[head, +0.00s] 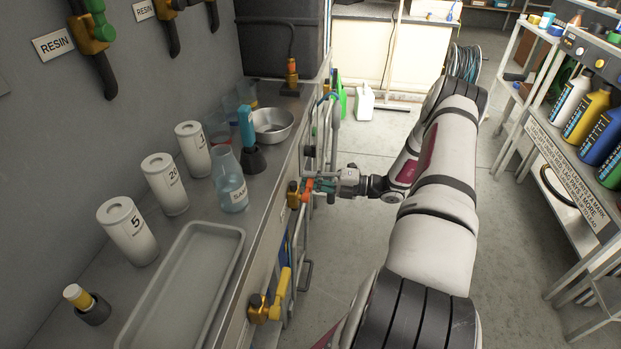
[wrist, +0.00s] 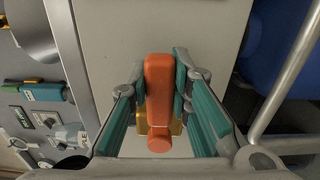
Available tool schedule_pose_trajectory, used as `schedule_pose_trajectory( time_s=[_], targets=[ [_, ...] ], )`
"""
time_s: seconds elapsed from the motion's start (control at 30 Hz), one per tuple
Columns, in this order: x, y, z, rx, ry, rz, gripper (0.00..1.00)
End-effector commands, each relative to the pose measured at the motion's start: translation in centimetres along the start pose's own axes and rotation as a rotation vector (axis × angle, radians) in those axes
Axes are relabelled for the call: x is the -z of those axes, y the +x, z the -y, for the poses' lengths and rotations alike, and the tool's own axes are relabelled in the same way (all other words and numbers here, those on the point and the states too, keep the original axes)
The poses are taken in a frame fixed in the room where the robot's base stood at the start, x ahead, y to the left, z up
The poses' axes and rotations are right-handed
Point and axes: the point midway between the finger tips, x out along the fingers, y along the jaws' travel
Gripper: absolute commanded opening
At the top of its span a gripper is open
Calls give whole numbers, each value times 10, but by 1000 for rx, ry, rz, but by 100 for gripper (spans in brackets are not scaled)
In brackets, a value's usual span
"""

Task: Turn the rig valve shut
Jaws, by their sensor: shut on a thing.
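The rig valve is on the front face of the bench, with a brass body (head: 293,194) and an orange handle (head: 308,187). In the wrist view the orange handle (wrist: 159,95) runs lengthwise between the finger pads, with the brass body (wrist: 174,125) partly hidden behind it. My gripper (head: 322,185) reaches it from the right, and in the wrist view its teal-padded fingers (wrist: 161,88) are closed on the handle's two sides. A yellow-handled valve (head: 280,290) sits lower on the same bench front, apart from my gripper.
The bench top holds a grey tray (head: 229,239), white canisters (head: 166,184), a beaker (head: 230,183) and a metal bowl (head: 272,125). A metal rail (wrist: 290,80) runs close by the gripper. A bottle shelf (head: 573,185) stands at right, with open floor (head: 505,235) between.

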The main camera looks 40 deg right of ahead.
Motion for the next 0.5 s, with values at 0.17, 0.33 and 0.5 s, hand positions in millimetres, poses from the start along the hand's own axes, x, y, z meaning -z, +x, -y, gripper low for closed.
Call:
schedule_pose_trajectory(
  time_s=[0.17, 0.33, 0.5],
  targets=[
    [0, -1, 4, 3, 40, 1, 0],
    [0, -1, 5, 3, 53, 1, 0],
    [1, -1, 5, 3, 54, 1, 0]
  ],
)
